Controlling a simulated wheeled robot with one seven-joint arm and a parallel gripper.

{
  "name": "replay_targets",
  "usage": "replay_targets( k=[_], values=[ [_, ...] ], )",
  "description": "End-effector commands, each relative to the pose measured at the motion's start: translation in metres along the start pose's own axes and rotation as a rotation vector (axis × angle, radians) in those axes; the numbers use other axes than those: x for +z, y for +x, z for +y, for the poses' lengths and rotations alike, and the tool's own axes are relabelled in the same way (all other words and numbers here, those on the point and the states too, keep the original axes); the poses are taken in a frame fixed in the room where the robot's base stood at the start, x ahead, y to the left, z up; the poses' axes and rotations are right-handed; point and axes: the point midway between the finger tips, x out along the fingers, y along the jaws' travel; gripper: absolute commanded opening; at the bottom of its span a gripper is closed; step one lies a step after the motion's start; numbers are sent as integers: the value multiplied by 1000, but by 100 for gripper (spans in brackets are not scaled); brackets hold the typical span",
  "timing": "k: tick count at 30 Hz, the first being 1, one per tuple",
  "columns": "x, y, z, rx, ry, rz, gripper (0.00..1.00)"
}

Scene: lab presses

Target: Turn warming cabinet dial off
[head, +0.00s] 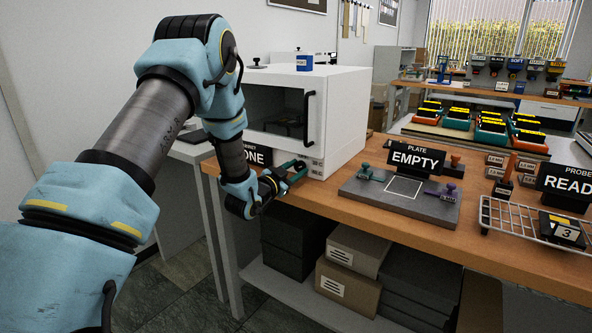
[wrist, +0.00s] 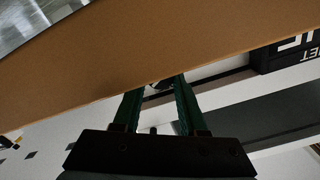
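The white warming cabinet (head: 345,105) stands at the left end of the wooden bench, its dark-windowed door facing my arm. My gripper (head: 297,172) is at the lower front of the cabinet, close to its bottom right corner. In the wrist view the two green fingers (wrist: 159,97) stand apart, with a gap between them. A small dark rounded piece (wrist: 163,85), possibly the dial, shows between the fingertips. I cannot tell whether the fingers touch it. The dial's setting is not readable.
A sign ending in "ONE" (head: 257,156) stands left of my gripper, partly hidden by my arm. The wooden bench top (head: 330,190) runs just below the fingers. A grey plate (head: 366,200) with an "EMPTY" sign (head: 414,159) lies to the right. A blue cup (head: 304,62) sits on the cabinet.

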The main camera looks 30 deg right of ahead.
Motion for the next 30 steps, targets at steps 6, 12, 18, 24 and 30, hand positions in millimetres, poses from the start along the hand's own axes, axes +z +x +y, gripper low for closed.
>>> replay_targets(
  k=[6,12,18,24,30],
  values=[
    [0,0,0,1,0,0,14],
    [0,0,0,1,0,0,0],
    [0,0,0,1,-5,0,0],
    [1,0,0,0,-54,1,0],
    [2,0,0,0,-177,2,0]
  ],
)
